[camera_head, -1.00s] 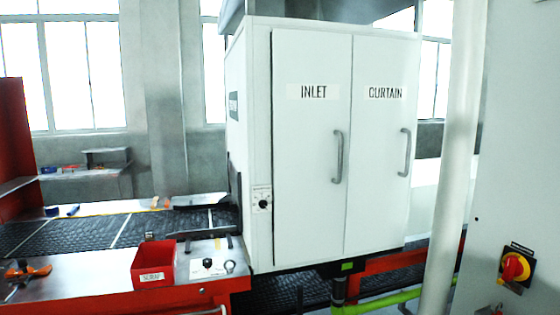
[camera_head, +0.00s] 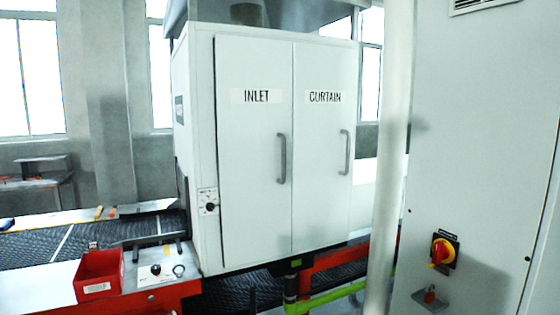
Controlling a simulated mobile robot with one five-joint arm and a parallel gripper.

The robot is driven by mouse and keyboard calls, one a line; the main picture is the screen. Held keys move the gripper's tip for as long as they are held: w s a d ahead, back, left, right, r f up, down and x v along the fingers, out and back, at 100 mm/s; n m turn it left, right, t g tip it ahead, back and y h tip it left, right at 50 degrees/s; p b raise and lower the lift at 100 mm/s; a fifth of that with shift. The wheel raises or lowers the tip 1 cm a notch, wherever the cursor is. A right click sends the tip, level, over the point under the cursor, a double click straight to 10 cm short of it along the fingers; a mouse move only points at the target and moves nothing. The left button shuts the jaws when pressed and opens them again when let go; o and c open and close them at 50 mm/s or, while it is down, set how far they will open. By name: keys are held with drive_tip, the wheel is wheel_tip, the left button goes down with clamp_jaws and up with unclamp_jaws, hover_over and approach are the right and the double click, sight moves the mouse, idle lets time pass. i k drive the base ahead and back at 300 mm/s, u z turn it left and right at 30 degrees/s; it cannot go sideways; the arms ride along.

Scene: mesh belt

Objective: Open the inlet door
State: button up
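The inlet door (camera_head: 250,190) is a tall white panel labelled INLET on the left front of a white cabinet. It looks shut, flush with the curtain door (camera_head: 319,190) to its right. Its grey vertical bar handle (camera_head: 282,158) is on its right side, near the seam between the two doors. The curtain door has a similar handle (camera_head: 345,152). My gripper does not show in this view.
A mesh belt (camera_head: 40,250) runs into the cabinet's left side. A red bin (camera_head: 99,275) sits on the ledge in front. A pale vertical post (camera_head: 393,150) and a large grey cabinet (camera_head: 480,130) with a red-yellow switch (camera_head: 443,252) stand at right.

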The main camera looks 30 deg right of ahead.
sight(254, 75)
drive_tip(key=u, duration=0.05)
drive_tip(key=i, duration=0.95)
